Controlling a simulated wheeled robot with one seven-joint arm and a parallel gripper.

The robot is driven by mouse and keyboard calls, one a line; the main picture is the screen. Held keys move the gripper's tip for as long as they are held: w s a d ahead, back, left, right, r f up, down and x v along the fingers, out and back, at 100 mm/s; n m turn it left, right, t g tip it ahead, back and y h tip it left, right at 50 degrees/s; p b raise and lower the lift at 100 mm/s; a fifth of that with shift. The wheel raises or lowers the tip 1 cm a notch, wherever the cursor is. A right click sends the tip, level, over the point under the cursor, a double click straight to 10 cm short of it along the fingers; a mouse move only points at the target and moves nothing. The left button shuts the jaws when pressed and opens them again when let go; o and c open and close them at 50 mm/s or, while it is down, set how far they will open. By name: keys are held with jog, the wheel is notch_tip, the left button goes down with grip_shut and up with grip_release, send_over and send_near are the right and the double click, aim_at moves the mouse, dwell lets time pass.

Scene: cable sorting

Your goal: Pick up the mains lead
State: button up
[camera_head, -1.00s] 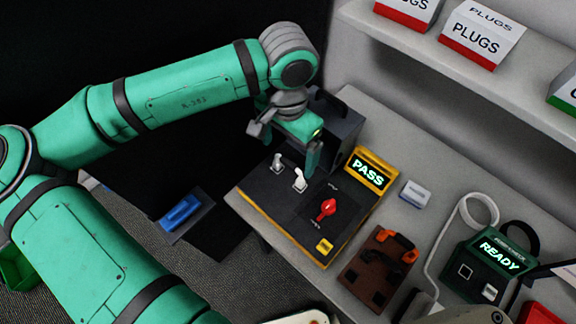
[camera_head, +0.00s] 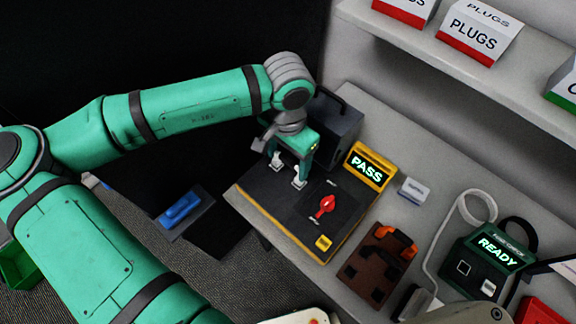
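The black test board (camera_head: 262,190) with yellow edges lies on the bench, with a lit PASS display (camera_head: 369,167) at its back right. The near finger comes down close to the right piece. I cannot see anything held between the fingers.
A red switch (camera_head: 323,207) and a yellow button (camera_head: 323,243) are on the board. A dark box (camera_head: 337,128) stands close behind my gripper. A brown block (camera_head: 368,274), a READY device (camera_head: 489,261) and a white cable (camera_head: 437,243) lie to the right. A shelf holds boxes above.

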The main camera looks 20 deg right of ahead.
jog(key=shift+w, duration=0.1)
jog(key=shift+c, duration=0.3)
jog(key=shift+r, duration=0.55)
notch_tip(320, 180, up, 2)
jog(key=shift+r, duration=0.1)
jog(key=s+r, duration=1.2)
jog(key=s, duration=0.2)
jog(key=shift+d+r, duration=0.3)
jog(key=shift+r, duration=0.1)
